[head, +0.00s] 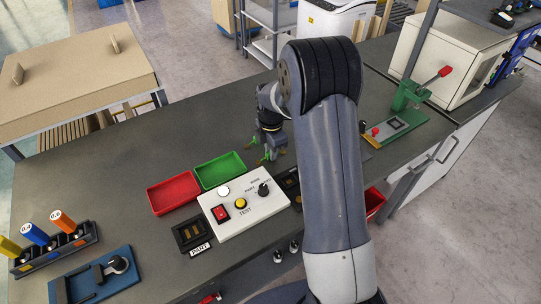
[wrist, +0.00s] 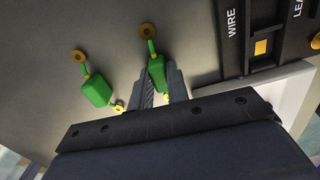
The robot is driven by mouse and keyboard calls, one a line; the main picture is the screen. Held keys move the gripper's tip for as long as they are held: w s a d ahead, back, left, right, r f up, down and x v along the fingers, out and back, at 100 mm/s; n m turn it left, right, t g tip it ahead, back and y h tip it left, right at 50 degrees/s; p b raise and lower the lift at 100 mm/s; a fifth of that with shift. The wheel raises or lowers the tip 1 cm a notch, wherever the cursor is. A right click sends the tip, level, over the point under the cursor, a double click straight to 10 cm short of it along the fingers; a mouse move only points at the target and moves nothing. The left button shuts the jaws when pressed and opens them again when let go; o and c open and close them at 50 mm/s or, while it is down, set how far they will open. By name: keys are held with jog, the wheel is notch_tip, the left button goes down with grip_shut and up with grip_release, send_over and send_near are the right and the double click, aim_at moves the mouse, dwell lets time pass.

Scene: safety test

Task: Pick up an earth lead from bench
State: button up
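Two green earth leads with brass-coloured ring ends lie on the grey bench (head: 110,165). In the wrist view one lead (wrist: 96,90) is on the left, clear of the fingers. The other lead (wrist: 156,69) is in the middle, with its lower part between the two fingers of my gripper (wrist: 161,80). The fingers are close to its sides; whether they press on it I cannot tell. In the head view my gripper (head: 270,152) is low over the bench behind the test box, with green bits of the leads beside it. My arm hides part of that area.
A white test box (head: 240,220) stands in front, with a red tray (head: 173,193) and a green tray (head: 220,170) behind it. A dark block marked WIRE (wrist: 250,40) is right of the leads. A green press (head: 408,97) stands right. The back left bench is clear.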

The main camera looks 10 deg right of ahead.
grip_shut()
jog(key=shift+r+p, duration=2.2)
jog(key=shift+r, duration=1.1)
